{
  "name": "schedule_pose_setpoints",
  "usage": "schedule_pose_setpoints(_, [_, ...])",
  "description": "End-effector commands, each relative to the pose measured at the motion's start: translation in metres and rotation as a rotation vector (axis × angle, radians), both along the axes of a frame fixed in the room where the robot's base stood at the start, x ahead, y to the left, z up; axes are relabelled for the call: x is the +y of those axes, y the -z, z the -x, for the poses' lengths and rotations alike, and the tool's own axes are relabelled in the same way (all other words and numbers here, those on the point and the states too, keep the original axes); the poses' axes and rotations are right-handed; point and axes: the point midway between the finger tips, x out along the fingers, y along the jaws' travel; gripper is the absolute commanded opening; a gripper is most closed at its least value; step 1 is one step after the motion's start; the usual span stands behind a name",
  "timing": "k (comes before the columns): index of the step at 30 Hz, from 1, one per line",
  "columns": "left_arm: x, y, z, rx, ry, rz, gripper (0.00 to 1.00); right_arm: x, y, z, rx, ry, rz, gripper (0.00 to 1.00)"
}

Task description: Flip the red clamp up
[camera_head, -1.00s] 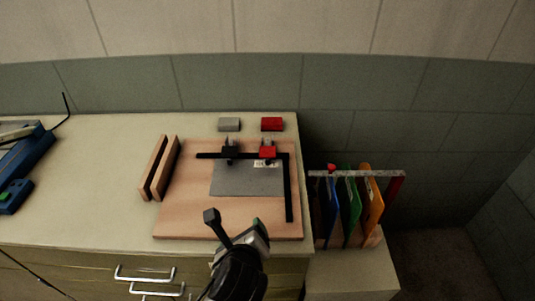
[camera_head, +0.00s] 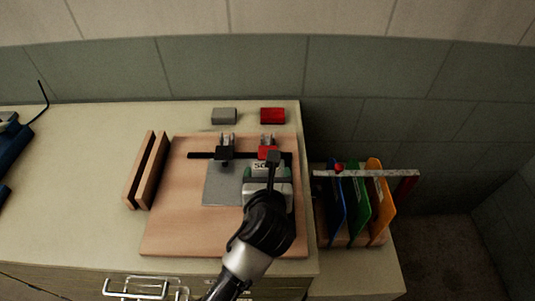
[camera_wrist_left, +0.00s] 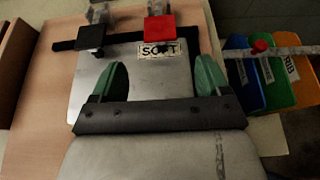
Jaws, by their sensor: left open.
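The red clamp (camera_head: 267,153) sits at the back edge of the grey metal sheet (camera_head: 222,184) on the wooden board (camera_head: 180,235). In the left wrist view the red clamp (camera_wrist_left: 159,28) is just beyond a label reading "SOFT" (camera_wrist_left: 160,50). A dark clamp (camera_head: 224,153) stands to its left, and it also shows in the left wrist view (camera_wrist_left: 90,37). My left gripper (camera_wrist_left: 160,82) is open over the sheet, its green fingers apart and empty, short of the red clamp. In the head view my left arm hides part of the sheet. My right gripper is not in view.
A black bar (camera_head: 197,155) runs along the sheet's back. Grey (camera_head: 224,116) and red (camera_head: 272,116) blocks lie behind the board. Wooden strips (camera_head: 146,170) stand at left. A rack with blue, green and orange (camera_head: 380,200) panels is at right, under a metal bar (camera_head: 365,173).

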Motion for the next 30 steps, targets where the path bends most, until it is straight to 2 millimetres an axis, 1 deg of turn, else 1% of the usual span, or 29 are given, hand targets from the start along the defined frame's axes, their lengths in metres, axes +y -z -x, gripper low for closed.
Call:
schedule_pose_setpoints(1, [0.000,0.003,-0.010,-0.001,-0.001,-0.001,0.77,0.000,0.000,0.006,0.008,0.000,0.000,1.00])
schedule_pose_setpoints(6, [0.000,0.016,-0.041,0.000,-0.002,0.001,0.77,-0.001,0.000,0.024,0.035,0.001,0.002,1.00])
schedule_pose_setpoints(9, [0.000,0.022,-0.055,0.001,-0.001,0.003,0.77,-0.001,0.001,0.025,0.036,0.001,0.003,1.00])
schedule_pose_setpoints(12, [0.000,0.027,-0.066,0.001,-0.001,0.003,0.77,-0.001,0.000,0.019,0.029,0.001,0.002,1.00])
schedule_pose_setpoints(17, [0.000,0.031,-0.074,0.001,0.000,0.003,0.77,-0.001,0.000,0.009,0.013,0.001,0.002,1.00])
schedule_pose_setpoints(25, [0.000,0.031,-0.075,0.001,-0.001,0.004,0.77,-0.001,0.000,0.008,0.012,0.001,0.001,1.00])
schedule_pose_setpoints(30, [0.000,0.031,-0.075,0.001,-0.001,0.004,0.51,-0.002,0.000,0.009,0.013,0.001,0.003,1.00])
